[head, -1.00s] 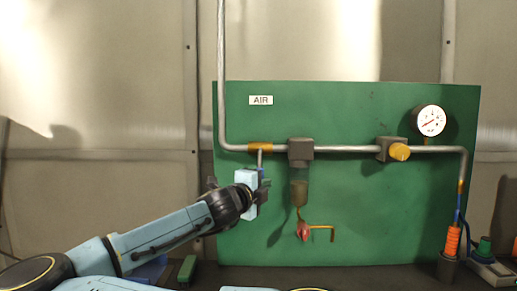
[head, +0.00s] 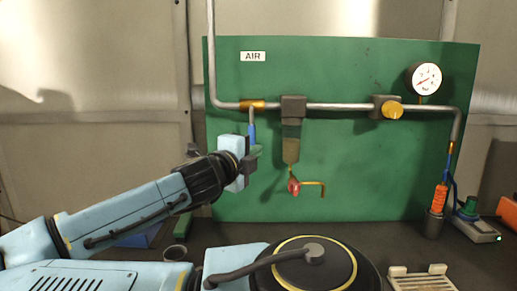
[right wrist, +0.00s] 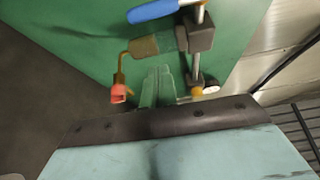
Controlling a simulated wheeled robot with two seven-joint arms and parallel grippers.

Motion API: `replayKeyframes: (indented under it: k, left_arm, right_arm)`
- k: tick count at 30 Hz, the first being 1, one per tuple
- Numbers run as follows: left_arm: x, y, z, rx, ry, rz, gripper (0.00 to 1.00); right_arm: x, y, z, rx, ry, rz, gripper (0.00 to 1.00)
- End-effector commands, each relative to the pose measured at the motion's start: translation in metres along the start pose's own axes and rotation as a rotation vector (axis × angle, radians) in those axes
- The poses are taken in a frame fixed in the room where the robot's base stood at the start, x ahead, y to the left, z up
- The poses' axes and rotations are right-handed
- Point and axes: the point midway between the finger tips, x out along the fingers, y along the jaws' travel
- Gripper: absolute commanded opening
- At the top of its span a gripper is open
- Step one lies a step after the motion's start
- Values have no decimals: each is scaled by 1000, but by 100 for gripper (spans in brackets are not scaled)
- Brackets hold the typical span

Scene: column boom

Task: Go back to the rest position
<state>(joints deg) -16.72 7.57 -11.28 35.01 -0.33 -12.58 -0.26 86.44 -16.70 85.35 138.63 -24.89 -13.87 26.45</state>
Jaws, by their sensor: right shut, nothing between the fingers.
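My right gripper (head: 256,154) shows in the head view at the end of the pale blue arm that comes in from the lower left. It is in front of the green panel (head: 380,170), just below the blue lever (head: 252,133) under the pipe's brass fitting (head: 252,105). Its fingers are together and empty. In the right wrist view the closed fingers (right wrist: 160,86) point toward the panel, with the blue lever (right wrist: 153,10) above them and the red drain tap (right wrist: 118,93) to their left. My left gripper is not in view.
The filter bowl (head: 291,146) and red tap (head: 294,187) hang right of the gripper.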

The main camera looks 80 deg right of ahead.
Motion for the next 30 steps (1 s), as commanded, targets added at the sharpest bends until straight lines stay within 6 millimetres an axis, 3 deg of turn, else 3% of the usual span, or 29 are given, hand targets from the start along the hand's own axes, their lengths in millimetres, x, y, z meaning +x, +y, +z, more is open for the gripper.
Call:
replayKeyframes:
  k: [14, 19, 25, 30]
  left_arm:
    - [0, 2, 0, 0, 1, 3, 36]
    - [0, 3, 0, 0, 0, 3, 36]
    - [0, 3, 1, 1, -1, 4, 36]
    - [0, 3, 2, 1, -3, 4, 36]
  right_arm:
    - [-10, -1, 0, -5, -3, -7, 0]
    - [-8, -17, 8, -70, -55, -94, 0]
    - [-25, -50, 46, -254, -225, -300, 0]
    - [-64, -58, 96, -460, -420, -474, 0]
